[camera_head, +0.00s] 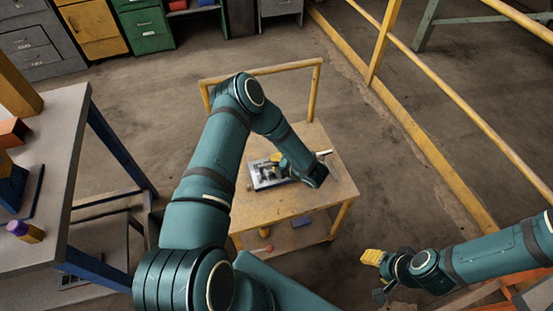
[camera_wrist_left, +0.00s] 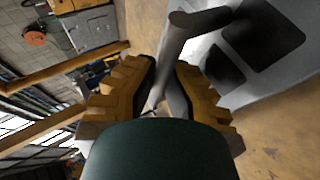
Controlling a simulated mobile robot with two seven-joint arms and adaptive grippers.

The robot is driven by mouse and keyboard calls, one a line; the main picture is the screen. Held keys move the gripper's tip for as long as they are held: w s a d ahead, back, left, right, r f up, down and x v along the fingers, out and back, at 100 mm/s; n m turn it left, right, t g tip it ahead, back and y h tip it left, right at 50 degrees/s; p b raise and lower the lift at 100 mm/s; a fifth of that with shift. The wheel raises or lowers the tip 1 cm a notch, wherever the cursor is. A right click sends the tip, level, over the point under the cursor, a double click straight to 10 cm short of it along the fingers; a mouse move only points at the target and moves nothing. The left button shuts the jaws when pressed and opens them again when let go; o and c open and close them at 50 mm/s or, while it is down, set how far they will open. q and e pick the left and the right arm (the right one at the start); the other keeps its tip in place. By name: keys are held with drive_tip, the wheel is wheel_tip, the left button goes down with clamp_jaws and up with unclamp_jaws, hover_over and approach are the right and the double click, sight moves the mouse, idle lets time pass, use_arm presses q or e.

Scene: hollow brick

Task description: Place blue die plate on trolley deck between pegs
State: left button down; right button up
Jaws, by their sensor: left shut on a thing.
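A grey metal plate (camera_head: 260,182) with dark rectangular openings is at the trolley deck (camera_head: 285,207), left of its middle. It also shows at the upper right of the left wrist view (camera_wrist_left: 225,75). No clearly blue plate shows on the deck. My left gripper (camera_head: 276,160) is over the plate; in the left wrist view its yellow fingers (camera_wrist_left: 165,92) are shut on a grey T-shaped handle (camera_wrist_left: 180,48). I cannot tell whether the plate touches the deck. Pegs are not clearly made out. My right gripper (camera_head: 374,272) hangs right of the trolley, its opening unclear.
The trolley has a yellow push handle (camera_head: 262,70) at its back and a small blue block (camera_head: 302,222) on its lower shelf. A workbench (camera_head: 62,125) stands at the left. A yellow railing (camera_head: 420,155) runs along the right. Cabinets (camera_head: 145,28) stand at the back.

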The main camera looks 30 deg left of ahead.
use_arm(q)
drive_tip(key=shift+w, duration=0.1)
drive_tip(key=c, duration=1.1)
unclamp_jaws()
drive_tip(key=shift+c, duration=0.2)
drive_tip(key=shift+r, duration=0.15)
drive_tip(key=d+r+m+t+h+p, duration=0.2)
drive_tip(key=d+r+m+t+h, duration=0.3)
drive_tip(key=d+m, duration=0.7)
drive_tip(key=s+d+r+m+g+h, duration=0.1)
drive_tip(key=s+d+m+g+h, duration=0.2)
drive_tip(key=s+m, duration=0.5)
drive_tip(key=s+d+r+m+g+h, duration=0.2)
drive_tip(key=s+d+m+h, duration=0.4)
drive_tip(key=s, duration=0.4)
drive_tip(key=d+m+g, duration=0.1)
drive_tip(key=m, duration=0.1)
drive_tip(key=shift+r+m+h, duration=0.15)
drive_tip(key=shift+m+h, duration=0.15)
drive_tip(key=shift+m, duration=0.1)
